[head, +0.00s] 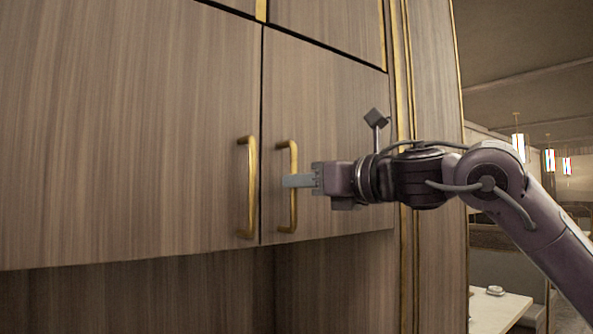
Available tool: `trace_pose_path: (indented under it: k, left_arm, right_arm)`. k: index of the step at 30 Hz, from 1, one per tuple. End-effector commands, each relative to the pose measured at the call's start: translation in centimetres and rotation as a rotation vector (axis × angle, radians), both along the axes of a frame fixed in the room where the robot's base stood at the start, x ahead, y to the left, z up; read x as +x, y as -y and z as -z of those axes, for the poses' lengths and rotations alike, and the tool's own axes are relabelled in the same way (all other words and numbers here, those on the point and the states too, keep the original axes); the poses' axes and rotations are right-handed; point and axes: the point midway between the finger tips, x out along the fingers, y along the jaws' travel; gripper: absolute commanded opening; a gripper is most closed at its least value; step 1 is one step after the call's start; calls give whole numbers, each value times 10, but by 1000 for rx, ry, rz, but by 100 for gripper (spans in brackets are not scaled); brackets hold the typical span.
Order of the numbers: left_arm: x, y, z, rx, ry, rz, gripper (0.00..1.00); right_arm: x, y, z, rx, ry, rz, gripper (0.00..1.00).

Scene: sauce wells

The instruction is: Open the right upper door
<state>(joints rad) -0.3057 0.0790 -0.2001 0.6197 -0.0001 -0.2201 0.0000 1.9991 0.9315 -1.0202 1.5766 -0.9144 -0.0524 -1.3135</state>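The right upper door (335,110) is a brown wood-grain panel that looks closed, flush with the left upper door (130,130) at a dark seam. Its brass bar handle (293,214) stands upright near the seam. My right gripper (299,181) comes in from the right, with its grey fingers level across the middle of this handle. The visible finger covers a short part of the bar, and its tip reaches slightly past it to the left. The far finger is hidden, so the gap and any grip on the bar cannot be told. My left gripper is not in view.
A second brass handle (248,188) on the left door stands close to the left of my fingertips. A brass-trimmed side panel (437,80) rises behind my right arm. Below the doors is a recess. A white table (497,309) and hanging lamps show at the far right.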

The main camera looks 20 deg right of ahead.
Motion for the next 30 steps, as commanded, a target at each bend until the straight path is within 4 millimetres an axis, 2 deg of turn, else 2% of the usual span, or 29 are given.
trace_pose_path:
  k: [1, 4, 13, 14, 20, 30]
  left_arm:
    - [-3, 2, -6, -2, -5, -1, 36]
    - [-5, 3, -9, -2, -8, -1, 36]
    - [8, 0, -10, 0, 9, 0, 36]
    - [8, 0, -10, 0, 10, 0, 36]
    - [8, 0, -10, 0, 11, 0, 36]
    - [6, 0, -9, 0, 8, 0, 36]
  right_arm:
    - [6, -4, -2, -2, -3, -1, 28]
    - [12, -8, -1, -2, -1, 0, 28]
    - [15, -9, 1, -1, 1, 1, 28]
    - [15, -9, 1, 0, 0, 1, 27]
    - [15, -9, 1, 0, 0, 1, 1]
    - [14, -9, 1, 1, 1, 0, 0]
